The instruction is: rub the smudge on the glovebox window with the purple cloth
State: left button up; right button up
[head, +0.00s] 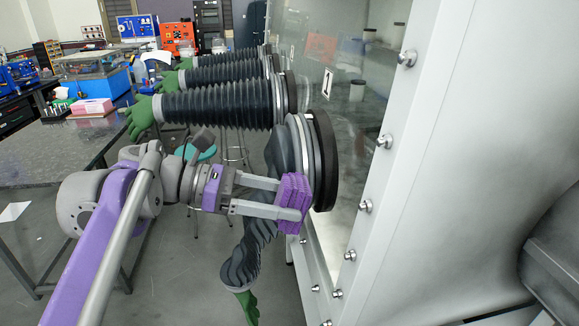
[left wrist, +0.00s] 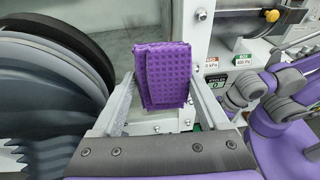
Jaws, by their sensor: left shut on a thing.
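My left gripper (head: 289,199) is shut on the purple cloth (head: 296,190), a folded, waffle-textured pad. In the left wrist view the cloth (left wrist: 166,72) stands upright between both fingers. The gripper holds it in front of the near glove port, by the lower part of the port's black ring. The glovebox window (head: 345,130) is to the right of and beyond the cloth, partly behind the port rings. The glass looks hazy, with reflections, and I cannot clearly pick out the smudge. I cannot see whether the cloth touches anything beyond the gripper. My right gripper is not in view.
The black port ring (head: 326,160) and a dark hanging glove sleeve (head: 250,255) are close to the left gripper. More ribbed sleeves with green gloves (head: 141,117) stick out to the left. Bolts (head: 384,141) stud the white window frame (head: 410,180). A dark bench (head: 50,155) stands left.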

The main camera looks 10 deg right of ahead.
pick_arm(q)
jog(key=t+h, duration=0.1)
jog(key=h, duration=0.1)
send_near(365, 160)
jog(key=shift+s+a+n, duration=0.4)
jog(key=shift+a, duration=0.45)
jog(key=shift+d+r+b, duration=0.1)
jog(key=shift+d+b, duration=0.1)
jog(key=shift+b, duration=0.1)
jog(key=shift+w+d+f+b, duration=0.1)
jog(key=shift+d+f+b, duration=0.15)
jog(key=shift+d, duration=1.1)
jog(key=shift+d+f+b, duration=0.1)
jog(key=shift+d+b, duration=0.1)
jog(key=shift+d, duration=1.15)
jog(key=shift+d, duration=1)
jog(key=shift+w+p, duration=0.2)
jog(key=shift+p, duration=0.1)
